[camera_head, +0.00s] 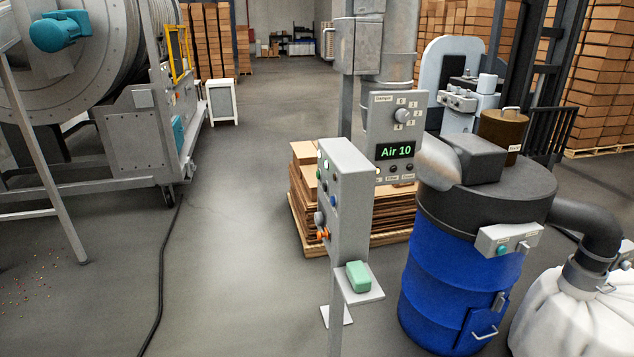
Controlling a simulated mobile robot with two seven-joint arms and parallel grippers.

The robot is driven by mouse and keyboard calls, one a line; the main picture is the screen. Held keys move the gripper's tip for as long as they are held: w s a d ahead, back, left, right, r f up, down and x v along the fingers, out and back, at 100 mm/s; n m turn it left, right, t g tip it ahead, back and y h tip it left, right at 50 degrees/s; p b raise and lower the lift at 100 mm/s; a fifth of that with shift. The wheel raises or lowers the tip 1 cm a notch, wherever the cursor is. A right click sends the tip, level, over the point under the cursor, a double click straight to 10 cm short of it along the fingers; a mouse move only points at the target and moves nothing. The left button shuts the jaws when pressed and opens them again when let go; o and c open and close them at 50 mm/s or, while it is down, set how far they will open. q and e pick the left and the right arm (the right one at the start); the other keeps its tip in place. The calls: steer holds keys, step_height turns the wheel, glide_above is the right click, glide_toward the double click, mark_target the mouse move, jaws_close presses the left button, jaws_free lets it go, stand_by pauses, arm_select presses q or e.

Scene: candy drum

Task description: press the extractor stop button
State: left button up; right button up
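The extractor (425,262) is a blue drum with a black lid, standing at the right. A small light grey control box (487,243) is fixed to the front of its lid rim. The box carries a teal round button (502,250) on its face and a smaller grey control (524,246) to the right of it. The labels above them are too small to read, so I cannot tell which one is the stop. Neither of my grippers is in view.
A grey control post (345,205) with a green block (358,276) on its shelf stands left of the extractor. A display panel (394,152) reads "Air 10". A black hose (592,222) and white sack (568,315) flank the extractor's right. Open floor (235,250) lies left.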

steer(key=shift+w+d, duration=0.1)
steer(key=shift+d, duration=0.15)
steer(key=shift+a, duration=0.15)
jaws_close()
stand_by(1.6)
